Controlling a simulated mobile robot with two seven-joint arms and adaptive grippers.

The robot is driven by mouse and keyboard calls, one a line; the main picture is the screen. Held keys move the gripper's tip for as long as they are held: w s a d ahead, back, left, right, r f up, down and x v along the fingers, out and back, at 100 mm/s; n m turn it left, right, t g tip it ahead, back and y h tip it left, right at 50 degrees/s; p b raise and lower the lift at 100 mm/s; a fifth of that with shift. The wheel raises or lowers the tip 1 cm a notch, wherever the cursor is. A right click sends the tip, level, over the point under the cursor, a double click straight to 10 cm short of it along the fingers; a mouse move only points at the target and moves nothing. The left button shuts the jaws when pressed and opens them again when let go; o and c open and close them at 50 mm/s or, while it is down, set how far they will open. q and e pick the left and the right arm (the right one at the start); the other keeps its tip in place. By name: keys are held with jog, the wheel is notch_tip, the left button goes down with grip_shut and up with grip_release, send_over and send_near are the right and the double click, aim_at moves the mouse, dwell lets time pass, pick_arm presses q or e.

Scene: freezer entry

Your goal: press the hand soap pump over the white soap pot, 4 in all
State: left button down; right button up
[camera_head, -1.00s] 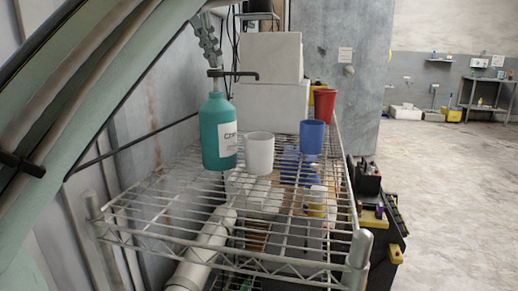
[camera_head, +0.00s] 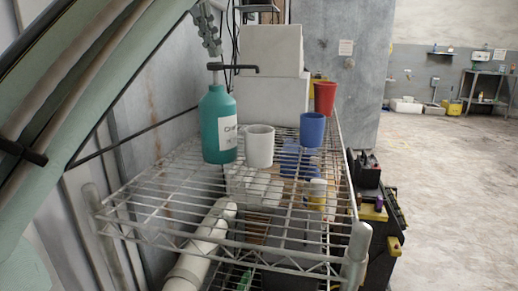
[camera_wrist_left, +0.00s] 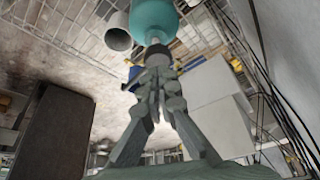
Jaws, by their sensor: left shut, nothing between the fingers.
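The teal hand soap bottle (camera_head: 218,130) stands upright on the wire shelf, with a dark pump nozzle (camera_head: 240,69) pointing right. The white soap pot (camera_head: 259,148) stands close on its right, below the nozzle's tip. My left gripper (camera_head: 212,52) is shut and empty, just above the pump head; I cannot tell whether it touches it. In the left wrist view, the shut fingers (camera_wrist_left: 157,58) point at the pump, with the teal bottle (camera_wrist_left: 155,18) beyond and the white pot (camera_wrist_left: 118,32) beside it. My right gripper is not in view.
A blue cup (camera_head: 312,130) and a red cup (camera_head: 325,98) stand right of the pot on the wire shelf (camera_head: 180,200). White boxes (camera_head: 270,55) are stacked behind. The shelf's front part is clear. A wall rises close on the left.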

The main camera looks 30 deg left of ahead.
pick_arm(q)
jog(key=shift+f+b, duration=0.6)
jog(key=shift+f, duration=0.85)
jog(key=shift+r, duration=0.2)
jog(key=shift+r+p, duration=0.75)
jog(key=shift+p, duration=0.2)
jog(key=shift+r, duration=0.75)
jog(key=shift+f, duration=0.1)
